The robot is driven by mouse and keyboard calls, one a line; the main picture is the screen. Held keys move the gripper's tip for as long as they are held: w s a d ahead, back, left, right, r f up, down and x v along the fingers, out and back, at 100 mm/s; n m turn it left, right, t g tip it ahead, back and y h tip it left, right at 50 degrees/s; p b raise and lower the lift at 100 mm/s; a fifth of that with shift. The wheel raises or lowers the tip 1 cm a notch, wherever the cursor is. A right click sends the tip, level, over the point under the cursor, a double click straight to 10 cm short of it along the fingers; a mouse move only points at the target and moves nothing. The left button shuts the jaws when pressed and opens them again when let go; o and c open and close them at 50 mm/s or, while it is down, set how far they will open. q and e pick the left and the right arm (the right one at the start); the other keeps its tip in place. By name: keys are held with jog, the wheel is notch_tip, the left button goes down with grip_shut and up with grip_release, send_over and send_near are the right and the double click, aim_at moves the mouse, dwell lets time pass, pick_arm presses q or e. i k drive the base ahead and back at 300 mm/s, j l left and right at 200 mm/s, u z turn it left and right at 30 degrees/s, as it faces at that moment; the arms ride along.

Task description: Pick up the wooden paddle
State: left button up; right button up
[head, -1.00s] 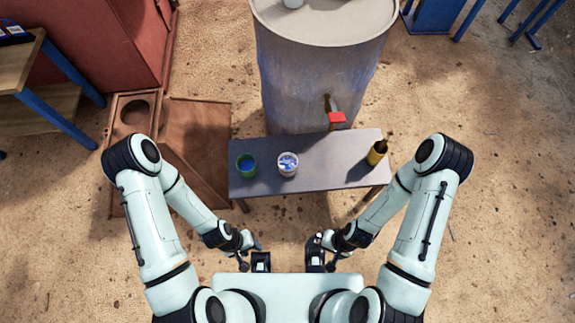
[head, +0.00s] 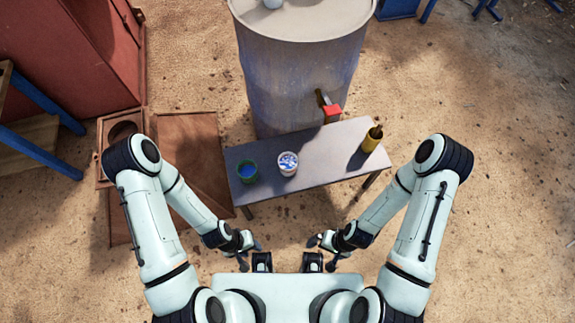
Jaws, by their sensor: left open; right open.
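I cannot make out a clear wooden paddle. A thin dark stick-like thing (head: 376,130) pokes up from a yellow container (head: 371,142) at the right end of the grey bench (head: 322,157); it is too small to identify. A green cup with blue inside (head: 247,171) and a white tub with a blue-and-white top (head: 288,163) stand on the bench's left half. My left gripper (head: 250,253) and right gripper (head: 321,253) are open and empty, close to my body, well short of the bench.
A brown wooden panel (head: 192,150) lies on the floor to the left, by a red cabinet (head: 85,50). Floor is clear at right.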

aim_at(380, 127)
jog(key=k, duration=0.4)
jog(key=i+l+z, duration=0.25)
jog(key=i+z, duration=0.75)
jog(key=i+l, duration=0.15)
jog(key=l, duration=0.15)
jog(key=i+l, duration=0.15)
jog(key=l, duration=0.15)
jog(key=i+l, duration=0.15)
jog(key=l, duration=0.2)
jog(key=i+l, duration=0.15)
jog(key=l, duration=0.15)
jog(key=l+u, duration=0.1)
jog(key=u, duration=0.35)
jog(key=l+u, duration=0.1)
jog(key=u, duration=0.35)
jog(key=l+u, duration=0.15)
jog(key=u, duration=0.35)
jog(key=i, duration=0.05)
